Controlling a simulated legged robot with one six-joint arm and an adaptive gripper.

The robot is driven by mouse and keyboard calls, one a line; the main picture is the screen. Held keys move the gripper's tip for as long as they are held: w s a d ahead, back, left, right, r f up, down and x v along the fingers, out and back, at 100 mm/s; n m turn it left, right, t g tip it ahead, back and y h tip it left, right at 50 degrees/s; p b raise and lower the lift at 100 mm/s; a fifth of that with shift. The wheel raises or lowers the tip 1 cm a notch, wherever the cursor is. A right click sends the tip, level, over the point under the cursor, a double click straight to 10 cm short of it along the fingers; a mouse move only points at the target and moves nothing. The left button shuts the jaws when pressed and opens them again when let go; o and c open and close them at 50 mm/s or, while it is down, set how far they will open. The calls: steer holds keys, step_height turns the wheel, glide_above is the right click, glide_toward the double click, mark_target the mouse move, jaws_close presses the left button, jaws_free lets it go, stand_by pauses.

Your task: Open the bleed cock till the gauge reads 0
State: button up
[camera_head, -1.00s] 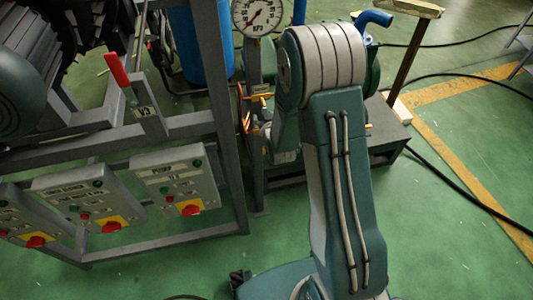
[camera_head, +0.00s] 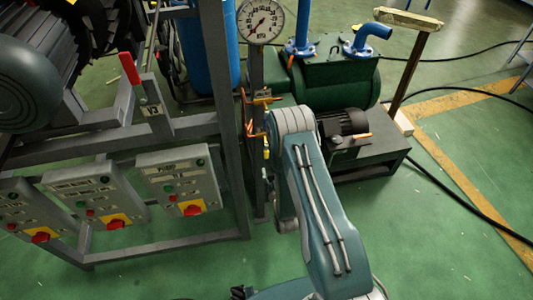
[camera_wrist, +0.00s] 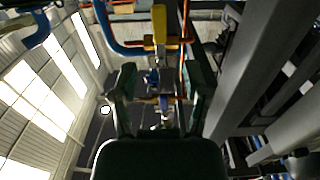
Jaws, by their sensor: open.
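The round white gauge (camera_head: 261,20) stands on a grey post in the head view; its needle points to the lower left, and the figures are too small to read surely. Small yellow-orange handles and copper-coloured pipe (camera_head: 250,128) show on the post below it. I cannot tell surely which handle is the bleed cock. In the wrist view my gripper (camera_wrist: 162,85) is open, its dark fingers on either side of a slim blue and brass fitting (camera_wrist: 153,78). A yellow handle (camera_wrist: 159,25) lies beyond the fingertips. No contact is visible. My arm hides my gripper in the head view.
A grey frame with a red lever (camera_head: 130,69) and control boxes (camera_head: 180,180) stands at left. A green pump (camera_head: 335,75) with blue pipes and a dark motor (camera_head: 342,123) is at right.

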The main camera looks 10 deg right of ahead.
mark_target(267, 153)
steer(key=w, duration=0.9)
jaws_close()
